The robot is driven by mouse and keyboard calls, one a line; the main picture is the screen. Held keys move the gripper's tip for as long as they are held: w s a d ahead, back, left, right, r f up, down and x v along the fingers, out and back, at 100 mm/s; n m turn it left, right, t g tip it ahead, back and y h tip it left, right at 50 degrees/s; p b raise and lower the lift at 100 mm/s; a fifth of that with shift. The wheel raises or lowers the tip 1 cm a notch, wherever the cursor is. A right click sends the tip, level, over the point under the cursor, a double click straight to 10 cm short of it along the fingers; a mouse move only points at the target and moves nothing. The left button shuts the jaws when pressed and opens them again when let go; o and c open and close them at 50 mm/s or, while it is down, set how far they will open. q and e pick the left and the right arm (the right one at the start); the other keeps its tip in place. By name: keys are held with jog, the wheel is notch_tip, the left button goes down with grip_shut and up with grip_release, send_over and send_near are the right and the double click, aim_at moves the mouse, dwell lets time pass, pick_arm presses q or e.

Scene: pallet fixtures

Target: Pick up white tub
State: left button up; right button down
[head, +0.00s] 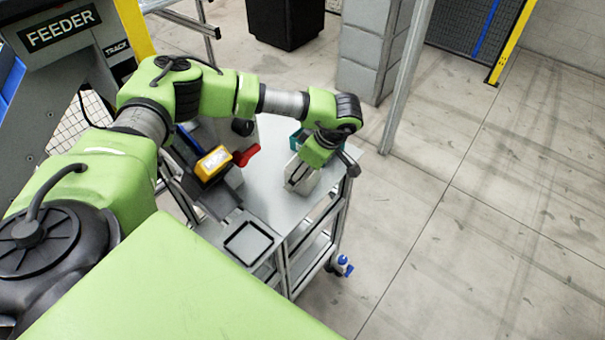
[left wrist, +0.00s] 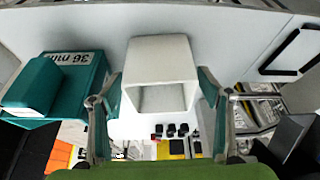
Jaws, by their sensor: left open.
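The white tub (left wrist: 160,60) stands in the middle of the left wrist view, a square box with one open side facing my camera. My left gripper (left wrist: 160,88) is open, with one finger on each side of the tub. Small gaps seem to show beside the tub, but I cannot tell whether either finger touches it. In the head view my left gripper (head: 302,174) points down at the trolley top near its far right corner, and the tub is mostly hidden there. My right gripper is in neither view.
A teal box (left wrist: 82,72) marked "36 mm" stands left of the tub. The grey trolley top (head: 262,185) also bears a yellow item (head: 213,163) and a red item (head: 246,155). A black-rimmed tray (head: 248,242) lies at its near end. The floor at right is clear.

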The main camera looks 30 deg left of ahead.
pick_arm(q)
jog(key=c, duration=1.2)
